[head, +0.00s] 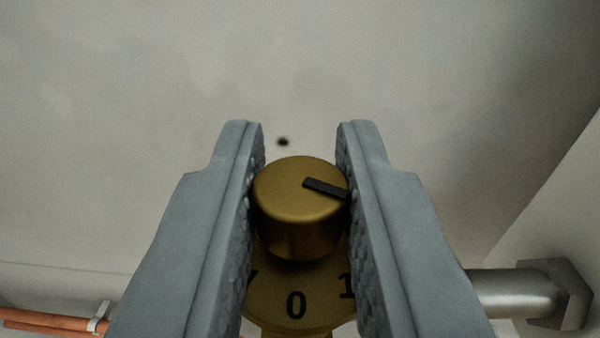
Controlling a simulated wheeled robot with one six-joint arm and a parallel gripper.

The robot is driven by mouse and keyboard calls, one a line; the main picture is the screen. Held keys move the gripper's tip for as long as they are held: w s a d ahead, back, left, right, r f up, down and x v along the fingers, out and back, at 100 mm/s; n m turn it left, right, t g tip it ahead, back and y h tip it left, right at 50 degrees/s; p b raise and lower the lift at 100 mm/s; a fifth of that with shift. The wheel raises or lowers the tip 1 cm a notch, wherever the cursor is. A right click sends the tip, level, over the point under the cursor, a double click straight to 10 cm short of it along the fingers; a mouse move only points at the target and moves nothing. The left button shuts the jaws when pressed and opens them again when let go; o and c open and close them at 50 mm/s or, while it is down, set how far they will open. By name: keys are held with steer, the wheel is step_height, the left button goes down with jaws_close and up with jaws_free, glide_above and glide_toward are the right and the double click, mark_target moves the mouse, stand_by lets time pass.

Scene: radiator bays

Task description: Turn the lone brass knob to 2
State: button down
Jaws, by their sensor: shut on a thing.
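The brass knob (298,215) is in the middle of the head view, a short round cylinder with a black pointer mark on its face. The mark points right and slightly down. Under the knob is a brass dial plate (268,312) with a black 0 at the bottom and a 1 to its right. Part of another mark shows at the left; the rest of the scale, including any 2, is hidden. My gripper (302,150) is shut on the knob, one grey ridged finger on each side.
A metal pipe with a hex nut (556,293) is at the lower right, beside a pale panel edge. Orange pipes (50,321) with a clip run at the lower left. The pale wall (200,70) behind is bare, with a small dark spot above the knob.

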steer(key=shift+d+n+g+y, duration=0.1)
steer(key=shift+n+g+y, duration=0.3)
steer(key=shift+n+y, duration=1)
steer(key=shift+n+g+y, duration=0.4)
steer(key=shift+n+y, duration=0.4)
steer(key=shift+y, duration=1.2)
steer(key=shift+r+n+y, duration=0.1)
steer(key=shift+n+y, duration=0.2)
steer(key=shift+y, duration=0.1)
steer(key=c, duration=1.3)
jaws_free()
steer(key=v, duration=1.7)
steer(key=shift+s+d+r, duration=0.1)
steer(key=shift+s+r, duration=0.05)
steer(key=shift+r, duration=0.05)
